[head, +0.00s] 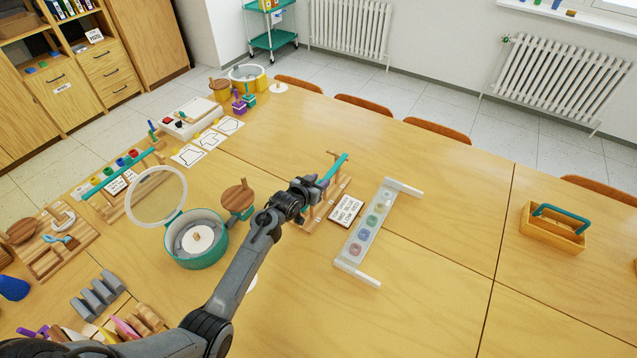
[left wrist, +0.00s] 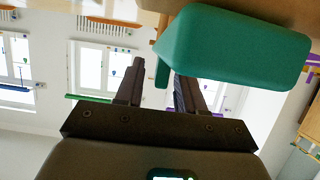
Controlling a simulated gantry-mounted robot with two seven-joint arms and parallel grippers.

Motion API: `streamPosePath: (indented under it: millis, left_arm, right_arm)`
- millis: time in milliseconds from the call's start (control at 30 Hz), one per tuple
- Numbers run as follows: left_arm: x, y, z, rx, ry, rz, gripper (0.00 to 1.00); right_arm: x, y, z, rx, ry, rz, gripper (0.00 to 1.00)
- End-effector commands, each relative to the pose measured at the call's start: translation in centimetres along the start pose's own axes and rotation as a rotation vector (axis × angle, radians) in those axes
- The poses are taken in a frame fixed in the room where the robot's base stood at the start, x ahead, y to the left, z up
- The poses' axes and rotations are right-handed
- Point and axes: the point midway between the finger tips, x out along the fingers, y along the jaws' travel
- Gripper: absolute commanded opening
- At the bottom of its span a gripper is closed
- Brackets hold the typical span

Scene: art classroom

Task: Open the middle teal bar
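A teal bar (head: 335,166) slants over a wooden stand (head: 341,188) near the middle of the table. My left gripper (head: 318,183) is at the lower end of this bar, which it partly hides. In the left wrist view, a large teal bar end (left wrist: 235,48) is close above and in front of the fingers (left wrist: 160,88). The fingers stand apart, with a small teal piece (left wrist: 162,71) visible in the gap. Whether they touch the bar cannot be told. Another teal bar (head: 118,184) lies on a stand at the left. My right gripper is not in view.
A printed card (head: 346,209) and a clear rack with coloured rings (head: 367,232) are right of the stand. A teal pot (head: 200,258) and round wooden paddle (head: 237,199) are left of my arm. The table's right side is mostly clear around a wooden caddy (head: 553,231).

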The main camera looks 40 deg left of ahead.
Motion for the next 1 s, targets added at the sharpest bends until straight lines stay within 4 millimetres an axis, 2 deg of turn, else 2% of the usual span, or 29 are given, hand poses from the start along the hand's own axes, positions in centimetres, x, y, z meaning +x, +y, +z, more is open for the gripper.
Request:
streamPosePath:
  millis: [200,433,467,767,867,1000]
  left_arm:
    - [0.0,0.0,0.0,0.000,0.000,0.000,0.37]
    - [0.0,0.0,0.0,0.000,0.000,0.000,0.02]
    - [0.0,0.0,0.0,0.000,0.000,0.000,0.00]
    - [0.0,-0.2,0.0,0.000,0.000,-0.001,0.00]
    - [-0.1,-1.5,-0.1,0.002,0.000,-0.002,0.00]
    - [-0.1,-4.4,-0.1,0.002,-0.001,-0.004,0.00]
  right_arm:
    - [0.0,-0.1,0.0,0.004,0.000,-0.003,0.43]
    - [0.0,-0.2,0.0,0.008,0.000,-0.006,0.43]
    - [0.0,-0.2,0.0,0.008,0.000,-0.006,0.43]
    - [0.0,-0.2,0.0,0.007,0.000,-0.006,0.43]
    - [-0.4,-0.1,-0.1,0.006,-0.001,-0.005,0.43]
    - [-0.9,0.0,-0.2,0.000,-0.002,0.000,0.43]
